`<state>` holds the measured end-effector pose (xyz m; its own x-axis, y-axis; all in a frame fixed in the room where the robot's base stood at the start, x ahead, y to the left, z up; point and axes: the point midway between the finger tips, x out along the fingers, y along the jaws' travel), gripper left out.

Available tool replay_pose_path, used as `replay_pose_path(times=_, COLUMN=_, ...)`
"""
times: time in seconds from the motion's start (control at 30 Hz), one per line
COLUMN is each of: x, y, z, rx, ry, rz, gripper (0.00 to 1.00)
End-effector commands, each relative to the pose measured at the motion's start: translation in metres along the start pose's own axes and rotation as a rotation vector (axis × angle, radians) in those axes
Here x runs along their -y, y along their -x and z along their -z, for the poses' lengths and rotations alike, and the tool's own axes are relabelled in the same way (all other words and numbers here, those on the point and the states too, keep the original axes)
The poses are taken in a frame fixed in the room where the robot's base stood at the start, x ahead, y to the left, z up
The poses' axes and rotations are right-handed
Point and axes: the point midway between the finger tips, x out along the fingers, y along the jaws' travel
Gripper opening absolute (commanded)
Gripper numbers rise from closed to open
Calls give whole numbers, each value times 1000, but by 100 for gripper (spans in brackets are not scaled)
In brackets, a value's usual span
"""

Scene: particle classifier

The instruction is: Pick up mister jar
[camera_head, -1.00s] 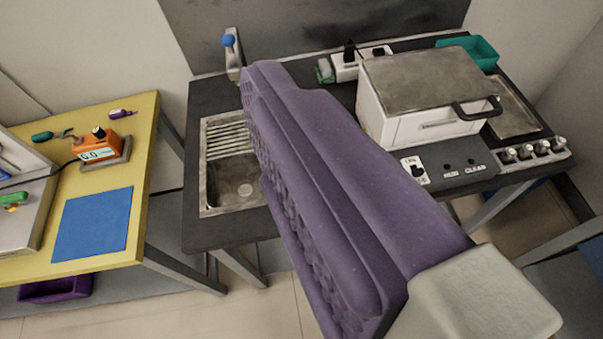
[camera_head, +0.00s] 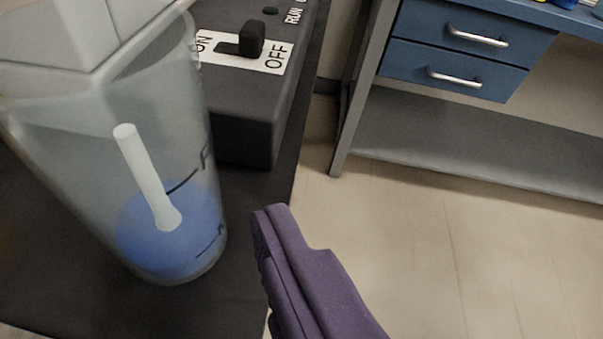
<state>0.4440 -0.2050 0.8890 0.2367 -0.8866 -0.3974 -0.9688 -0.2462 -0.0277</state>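The mister jar (camera_head: 190,120) fills the left of the view. It is a clear, tapered container with blue liquid at the bottom, a pale tube inside and a pale grey top cut off by the picture edge. It stands on a dark surface (camera_head: 235,260). One purple finger of my gripper (camera_head: 290,250) shows at the bottom middle, right of the jar's lower part, with a visible gap between them in the picture. The other finger does not show, so I cannot see how wide the gripper is.
A dark control box (camera_head: 240,100) with an ON/OFF switch (camera_head: 252,40) and a RUN label stands close behind the jar. The dark surface ends just right of it. A blue drawer unit (camera_head: 460,50) with a grey lower shelf (camera_head: 450,140) is across open floor (camera_head: 450,260).

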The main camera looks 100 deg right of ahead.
Motion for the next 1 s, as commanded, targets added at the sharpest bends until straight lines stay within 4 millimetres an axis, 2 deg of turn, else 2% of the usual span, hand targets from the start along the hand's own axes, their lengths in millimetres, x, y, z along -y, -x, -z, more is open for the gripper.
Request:
replay_pose_path(times=0.1, x=-14, y=-7, z=-4, rx=-16, ry=19, rz=-36, gripper=91)
replay_pose_path(times=0.53, x=-12, y=-72, z=-5, rx=-17, ry=17, rz=-35, gripper=91)
replay_pose_path(times=0.63, x=-12, y=-78, z=-3, rx=-17, ry=18, rz=-32, gripper=91)
replay_pose_path(times=0.83, x=-12, y=-79, z=-3, rx=-14, ry=20, rz=-32, gripper=91)
replay_pose_path(times=0.87, x=-12, y=-79, z=-3, rx=-14, ry=21, rz=-32, gripper=88)
replay_pose_path(times=1.0, x=-12, y=-79, z=-4, rx=-11, ry=21, rz=-32, gripper=56)
